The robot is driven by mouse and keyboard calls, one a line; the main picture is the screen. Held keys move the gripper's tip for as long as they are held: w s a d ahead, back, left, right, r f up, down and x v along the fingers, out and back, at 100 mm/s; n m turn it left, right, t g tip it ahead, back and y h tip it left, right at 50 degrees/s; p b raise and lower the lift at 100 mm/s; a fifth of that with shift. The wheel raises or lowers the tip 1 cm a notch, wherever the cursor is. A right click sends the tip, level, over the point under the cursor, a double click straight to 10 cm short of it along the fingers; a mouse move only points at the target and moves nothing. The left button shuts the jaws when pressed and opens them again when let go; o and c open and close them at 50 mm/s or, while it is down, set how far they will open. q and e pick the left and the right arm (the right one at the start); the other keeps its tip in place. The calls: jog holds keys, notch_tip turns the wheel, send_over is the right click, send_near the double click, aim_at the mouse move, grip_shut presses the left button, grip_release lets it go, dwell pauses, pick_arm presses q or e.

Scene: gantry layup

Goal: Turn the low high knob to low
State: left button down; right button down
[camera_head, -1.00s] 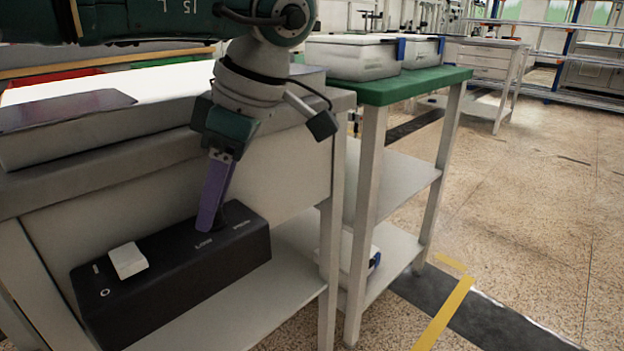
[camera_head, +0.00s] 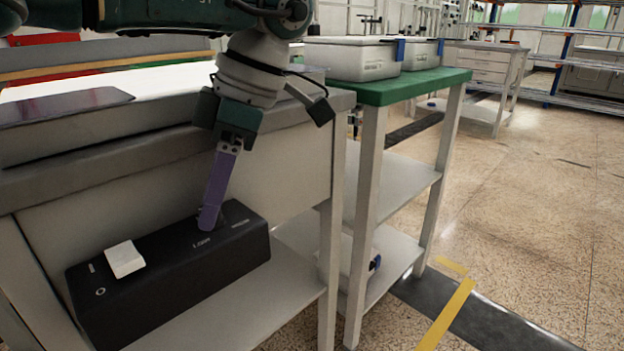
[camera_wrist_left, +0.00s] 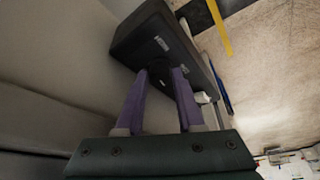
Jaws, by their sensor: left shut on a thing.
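A long black control box (camera_head: 190,275) sits on the shelf under the bench at left. Small white lettering (camera_head: 201,244) marks its top; it is too small to read surely. My left gripper (camera_head: 208,220) points down at the box top with its purple fingers. In the left wrist view, the fingertips (camera_wrist_left: 161,72) stand at the box (camera_wrist_left: 140,35), one either side of a dark knob. The knob is mostly hidden by the fingers, and its pointing direction cannot be made out. The gripper is shut on it. My right gripper is not in view.
A white rocker switch (camera_head: 125,259) sticks up from the box's left part, beside line and circle marks. The bench edge (camera_head: 100,170) overhangs close behind the gripper. A green-topped table (camera_head: 400,85) with white bins stands to the right. Open floor lies further right.

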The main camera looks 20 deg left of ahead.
pick_arm(q)
jog(key=c, duration=0.8)
grip_release()
jog(key=p+v, duration=0.2)
jog(key=v, duration=0.8)
